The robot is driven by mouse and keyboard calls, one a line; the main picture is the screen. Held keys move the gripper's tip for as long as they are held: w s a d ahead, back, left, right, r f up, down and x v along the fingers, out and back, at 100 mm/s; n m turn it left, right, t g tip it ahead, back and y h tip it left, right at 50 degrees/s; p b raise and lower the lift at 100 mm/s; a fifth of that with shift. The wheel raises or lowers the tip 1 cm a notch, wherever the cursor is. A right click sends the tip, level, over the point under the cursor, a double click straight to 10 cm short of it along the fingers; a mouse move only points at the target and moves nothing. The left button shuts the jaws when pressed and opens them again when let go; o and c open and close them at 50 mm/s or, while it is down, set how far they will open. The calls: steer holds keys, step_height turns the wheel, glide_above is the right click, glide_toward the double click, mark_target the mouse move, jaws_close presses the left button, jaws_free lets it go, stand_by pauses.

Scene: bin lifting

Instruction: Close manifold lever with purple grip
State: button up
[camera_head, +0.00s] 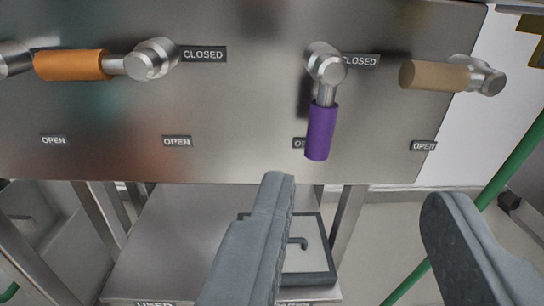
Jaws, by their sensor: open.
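The manifold lever with the purple grip (321,132) hangs down from its metal pivot (325,63) on the steel panel. Its grip partly covers an OPEN label, and a partly hidden CLOSED label (361,61) sits right of the pivot. My gripper (355,190) is open and empty, with its two grey fingers apart, low in the view. The left fingertip (278,180) is below and left of the purple grip, and the right fingertip (437,203) is below and right of it. No contact with the grip shows.
An orange-grip lever (72,65) lies level at the left, and a tan-grip lever (435,76) lies nearly level at the right. Below the steel panel (230,120) are a metal shelf (170,245) and frame legs. A green pole (515,160) slants at the right.

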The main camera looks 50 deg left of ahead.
mark_target(325, 109)
steer(key=shift+y, duration=0.4)
steer(key=x, duration=0.5)
steer(key=f+x, duration=0.1)
steer(key=x, duration=0.5)
steer(key=f+x, duration=0.1)
steer(key=x, duration=0.4)
steer(key=shift+a, duration=0.45)
jaws_close()
